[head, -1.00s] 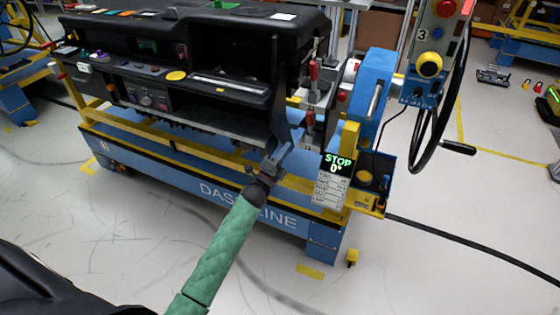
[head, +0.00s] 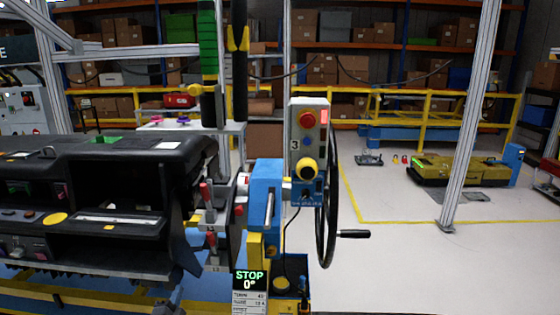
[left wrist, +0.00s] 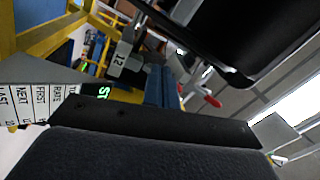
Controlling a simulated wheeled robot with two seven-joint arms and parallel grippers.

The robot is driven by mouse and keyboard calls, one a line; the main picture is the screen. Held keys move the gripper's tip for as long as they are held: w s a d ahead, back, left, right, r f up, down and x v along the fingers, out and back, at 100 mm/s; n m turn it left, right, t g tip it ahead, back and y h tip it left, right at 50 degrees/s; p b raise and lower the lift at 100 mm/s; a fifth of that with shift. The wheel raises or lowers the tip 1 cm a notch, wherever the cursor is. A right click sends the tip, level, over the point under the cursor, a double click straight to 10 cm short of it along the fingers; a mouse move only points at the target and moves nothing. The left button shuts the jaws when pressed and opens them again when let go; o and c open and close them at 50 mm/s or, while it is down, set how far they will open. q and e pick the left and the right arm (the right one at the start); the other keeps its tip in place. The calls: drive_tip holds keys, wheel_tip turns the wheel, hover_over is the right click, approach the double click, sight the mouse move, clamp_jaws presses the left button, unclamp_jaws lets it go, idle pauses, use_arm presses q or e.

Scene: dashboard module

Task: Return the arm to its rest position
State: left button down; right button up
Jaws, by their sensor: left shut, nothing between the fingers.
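The tip of my left gripper (head: 170,309) just shows at the bottom edge of the head view, below the right end of the black dashboard module (head: 95,165). It is shut and holds nothing that I can see. The rest of that arm is below the picture. In the left wrist view the dark gripper body (left wrist: 150,155) fills the bottom. A grey block marked 12 (left wrist: 122,62), yellow frame bars and a red handle (left wrist: 212,101) lie beyond it. My right gripper is in neither view.
Right of the module stand red-handled clamps (head: 207,195), a blue post (head: 265,200), a black handwheel (head: 326,215), a control box (head: 308,125) and a STOP 0° display (head: 249,281). A slanted metal post (head: 470,120) stands farther right.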

use_arm(q)
drive_tip(key=s+d+f+n+g, duration=0.3)
drive_tip(key=s+d+n+g, duration=0.1)
drive_tip(key=s, duration=1.1)
drive_tip(key=s+d+f+n+g, duration=0.4)
drive_tip(key=s+d+g, duration=0.3)
drive_tip(key=s, duration=0.9)
drive_tip(key=s+d+f+n+g+h, duration=0.1)
drive_tip(key=s+d+f+n+g, duration=0.2)
drive_tip(key=s, duration=1.2)
drive_tip(key=d+n+g, duration=0.1)
drive_tip(key=d+g, duration=0.2)
drive_tip(key=g, duration=0.1)
drive_tip(key=shift+s+d+f, duration=0.15)
drive_tip(key=shift+d+f, duration=0.05)
drive_tip(key=shift+f, duration=0.2)
